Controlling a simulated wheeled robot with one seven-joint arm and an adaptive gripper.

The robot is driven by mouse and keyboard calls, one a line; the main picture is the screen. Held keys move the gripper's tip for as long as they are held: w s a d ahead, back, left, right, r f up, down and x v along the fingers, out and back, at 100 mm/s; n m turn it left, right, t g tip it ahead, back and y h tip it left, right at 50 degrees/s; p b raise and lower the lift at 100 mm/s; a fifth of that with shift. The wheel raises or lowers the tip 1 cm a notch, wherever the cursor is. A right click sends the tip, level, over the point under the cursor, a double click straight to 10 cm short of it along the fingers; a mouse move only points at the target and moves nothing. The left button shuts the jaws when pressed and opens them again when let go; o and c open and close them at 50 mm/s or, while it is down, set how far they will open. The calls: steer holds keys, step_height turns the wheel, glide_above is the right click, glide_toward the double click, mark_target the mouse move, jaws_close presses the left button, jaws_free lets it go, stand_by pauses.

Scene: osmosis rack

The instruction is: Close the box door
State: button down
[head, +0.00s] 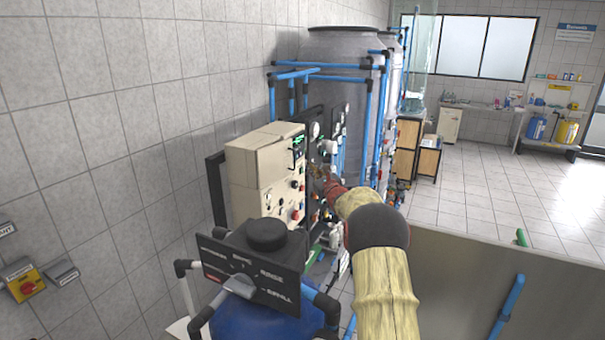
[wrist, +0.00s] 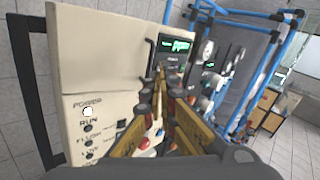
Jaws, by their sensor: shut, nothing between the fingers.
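The beige control box (head: 257,165) is mounted by the tiled wall, left of my gripper in the head view. In the wrist view, my gripper (wrist: 160,78) points toward the area just below the display. Whether it touches the box is unclear.
Blue pipes (head: 370,120) and a large grey tank (head: 342,60) stand behind the box. Gauges and valves crowd its right. A blue vessel with a black valve head (head: 266,235) stands in front. A grey panel (head: 480,285) is at lower right. Open floor lies at right.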

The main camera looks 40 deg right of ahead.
steer(key=w+d+f+n+p, duration=0.1)
steer(key=w+n+p, duration=0.1)
steer(key=w+n, duration=0.3)
steer(key=w+d+f+n+g+h+p, duration=0.1)
steer(key=w+d+n+p, duration=0.1)
steer(key=w+n, duration=0.3)
steer(key=shift+w+d+f+n+p, duration=0.25)
steer(key=shift+n+p, duration=0.5)
steer(key=shift+n, duration=1.25)
steer(key=shift+a, duration=0.1)
